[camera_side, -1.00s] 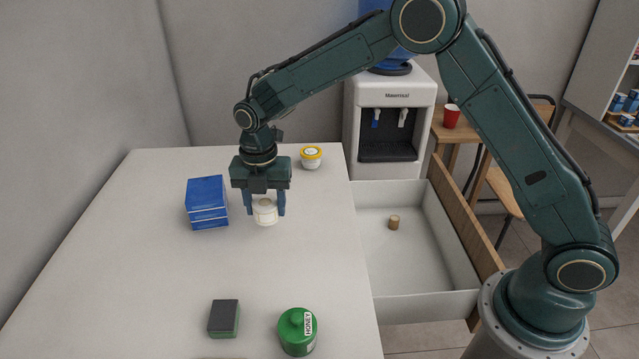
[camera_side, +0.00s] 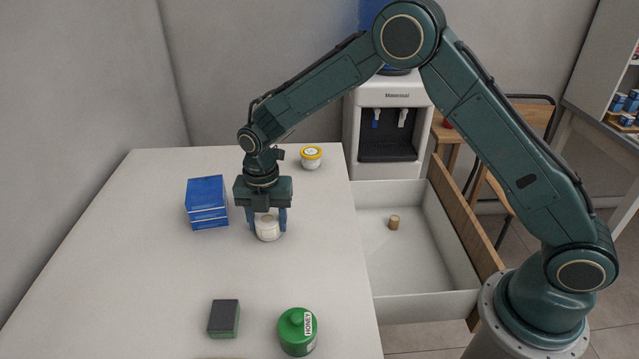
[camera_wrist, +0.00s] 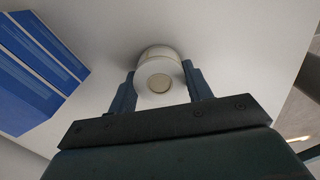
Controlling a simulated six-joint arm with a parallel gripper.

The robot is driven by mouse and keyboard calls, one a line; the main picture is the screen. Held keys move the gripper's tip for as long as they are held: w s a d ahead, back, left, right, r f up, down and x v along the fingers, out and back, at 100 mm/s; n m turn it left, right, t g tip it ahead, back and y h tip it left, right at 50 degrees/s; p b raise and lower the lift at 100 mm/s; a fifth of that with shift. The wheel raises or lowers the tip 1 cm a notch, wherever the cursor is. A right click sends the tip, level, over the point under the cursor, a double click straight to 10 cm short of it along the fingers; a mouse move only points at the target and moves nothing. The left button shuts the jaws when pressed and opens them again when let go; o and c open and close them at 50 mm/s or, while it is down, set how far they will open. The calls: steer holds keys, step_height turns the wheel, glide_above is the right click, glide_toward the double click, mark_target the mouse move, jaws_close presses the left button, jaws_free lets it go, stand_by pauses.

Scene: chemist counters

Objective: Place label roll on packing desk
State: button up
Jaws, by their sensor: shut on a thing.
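The label roll (camera_side: 267,228) is a short white cylinder with a cream core, upright at the desk's surface. I cannot tell whether its base touches the desk. My gripper (camera_side: 268,222) points down with one finger on each side of the roll and is shut on it. In the wrist view the roll (camera_wrist: 158,75) sits between the two fingertips (camera_wrist: 160,85), its round end and beige core facing the camera. The packing desk (camera_side: 180,280) is the wide pale top beneath it.
Blue boxes (camera_side: 207,202) stand just left of my gripper. An open drawer (camera_side: 415,265) at right holds a small cork-like piece (camera_side: 393,222).

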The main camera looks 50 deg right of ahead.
mark_target(268, 219)
steer(key=o, duration=1)
steer(key=shift+f, duration=0.1)
step_height(268, 219, up, 12)
steer(key=shift+r, duration=0.15)
stand_by(0.6)
